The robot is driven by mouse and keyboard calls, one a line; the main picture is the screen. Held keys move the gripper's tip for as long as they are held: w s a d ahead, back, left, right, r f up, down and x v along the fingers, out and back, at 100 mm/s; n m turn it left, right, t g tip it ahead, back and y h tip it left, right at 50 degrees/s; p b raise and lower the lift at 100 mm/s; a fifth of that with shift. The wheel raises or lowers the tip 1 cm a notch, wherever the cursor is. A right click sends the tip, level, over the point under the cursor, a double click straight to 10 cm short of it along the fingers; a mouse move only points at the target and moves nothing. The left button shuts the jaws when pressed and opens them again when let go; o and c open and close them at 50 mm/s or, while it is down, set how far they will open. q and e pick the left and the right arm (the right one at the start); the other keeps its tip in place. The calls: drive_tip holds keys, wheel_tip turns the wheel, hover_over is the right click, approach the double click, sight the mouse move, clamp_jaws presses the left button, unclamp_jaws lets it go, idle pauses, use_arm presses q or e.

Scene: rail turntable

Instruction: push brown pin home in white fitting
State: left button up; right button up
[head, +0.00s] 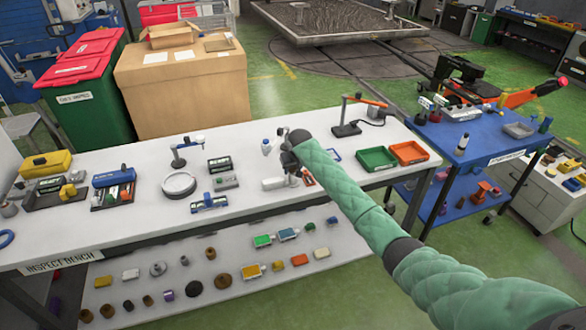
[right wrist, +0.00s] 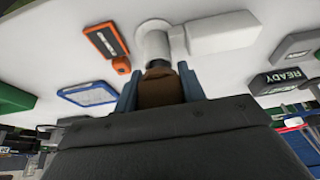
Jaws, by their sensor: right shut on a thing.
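The white fitting (right wrist: 222,33) lies on the white bench top; in the head view it shows low beside my right gripper (head: 292,168). In the right wrist view, the blue fingers of my right gripper (right wrist: 158,88) are shut on the brown pin (right wrist: 158,92). The pin's far end, with a dark band, lines up with the fitting's round white end and appears to meet it. How deep the pin sits in it I cannot tell. In the head view the pin is hidden behind my gripper and arm. My left gripper is not in view.
An orange-framed item (right wrist: 107,40) and a blue-rimmed item (right wrist: 88,93) lie near the fitting. A grey block marked READY (right wrist: 284,82) is on the other side. Green (head: 377,158) and orange (head: 409,152) trays and a lamp (head: 347,128) stand right of my gripper.

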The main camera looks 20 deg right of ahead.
drive_tip(key=shift+f, duration=0.8)
drive_tip(key=o, duration=1.2)
drive_tip(key=shift+f, duration=0.1)
drive_tip(key=shift+c, duration=0.2)
